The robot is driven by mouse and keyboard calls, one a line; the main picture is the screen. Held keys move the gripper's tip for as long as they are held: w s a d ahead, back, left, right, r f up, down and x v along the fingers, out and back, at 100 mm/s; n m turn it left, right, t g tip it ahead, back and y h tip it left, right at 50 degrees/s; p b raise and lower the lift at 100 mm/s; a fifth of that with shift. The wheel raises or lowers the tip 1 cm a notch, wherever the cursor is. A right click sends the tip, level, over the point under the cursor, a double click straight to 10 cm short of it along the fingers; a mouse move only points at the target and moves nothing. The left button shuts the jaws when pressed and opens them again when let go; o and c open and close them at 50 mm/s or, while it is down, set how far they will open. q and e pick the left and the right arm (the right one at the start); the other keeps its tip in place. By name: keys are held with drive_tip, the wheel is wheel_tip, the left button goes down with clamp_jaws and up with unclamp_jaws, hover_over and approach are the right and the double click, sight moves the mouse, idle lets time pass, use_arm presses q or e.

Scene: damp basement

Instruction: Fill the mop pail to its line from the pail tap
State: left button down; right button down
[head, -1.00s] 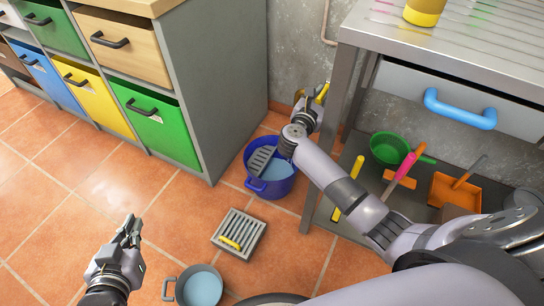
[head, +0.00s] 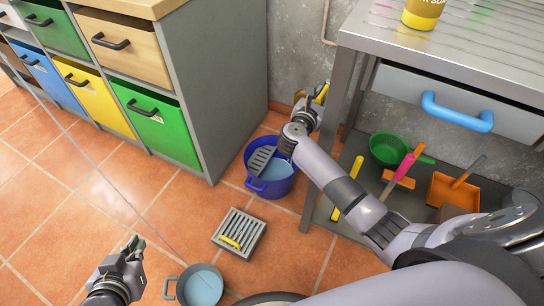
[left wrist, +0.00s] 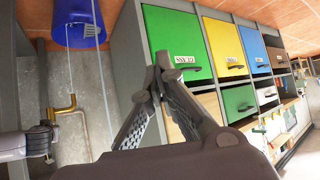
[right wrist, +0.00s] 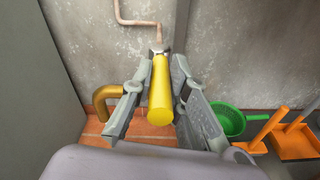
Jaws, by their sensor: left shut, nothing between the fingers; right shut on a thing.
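The blue mop pail (head: 258,184) stands on the floor between the cabinet and the metal bench, with a grey wringer (head: 262,160) over its left part. Pale blue water (head: 284,170) shows inside; I cannot make out a fill line. My right gripper (head: 320,96) is at the wall above the pail. In the right wrist view it is shut on the yellow tap handle (right wrist: 160,92), beside the bent brass spout (right wrist: 103,98). The left wrist view shows the pail (left wrist: 78,28) and spout (left wrist: 66,108). My left gripper (head: 136,246) is shut and empty, at lower left.
A grey floor grate (head: 240,226) with a yellow piece lies before the pail. A grey pan (head: 178,290) holds pale blue liquid. Drawer cabinets (head: 215,85) stand left, the metal bench (head: 355,60) right, its lower shelf holding a green bowl (head: 388,148). Floor at left is clear.

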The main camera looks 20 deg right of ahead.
drive_tip(key=shift+d+p, duration=0.15)
drive_tip(key=shift+p, duration=0.15)
use_arm(q)
drive_tip(key=s+a+f+g+y, duration=0.1)
drive_tip(key=s+a+f+g, duration=0.1)
drive_tip(key=s+f+g, duration=0.2)
drive_tip(key=shift+s+a+p, duration=0.2)
drive_tip(key=shift+s+p, duration=0.25)
drive_tip(key=shift+s, duration=1.1)
use_arm(e)
drive_tip(key=shift+r, duration=0.1)
